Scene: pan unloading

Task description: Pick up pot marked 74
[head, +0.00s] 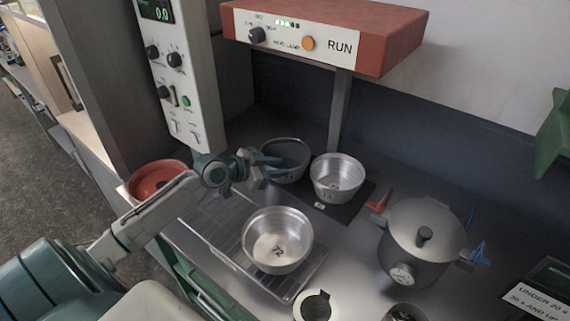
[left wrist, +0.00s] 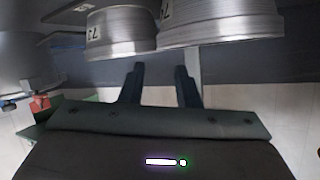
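My left gripper (head: 272,166) is open and empty, its fingers spread in front of a dark-looking metal pot (head: 290,152) at the back. That pot's label is partly covered and I cannot read its number surely. A silver pot (head: 338,177) stands just right of it, with a small label that is hard to read. In the left wrist view, the open fingers (left wrist: 160,78) show below two upside-down-looking pots, a smaller one (left wrist: 122,40) and a nearer, larger one (left wrist: 220,28). A pot marked 72 (head: 277,262) sits on the wire rack. My right gripper is not in view.
A wire rack (head: 205,224) lies at front left, with a red bowl (head: 140,190) beyond its left side. A red RUN box (head: 370,30) overhangs the back. A sign (head: 537,303) stands front right.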

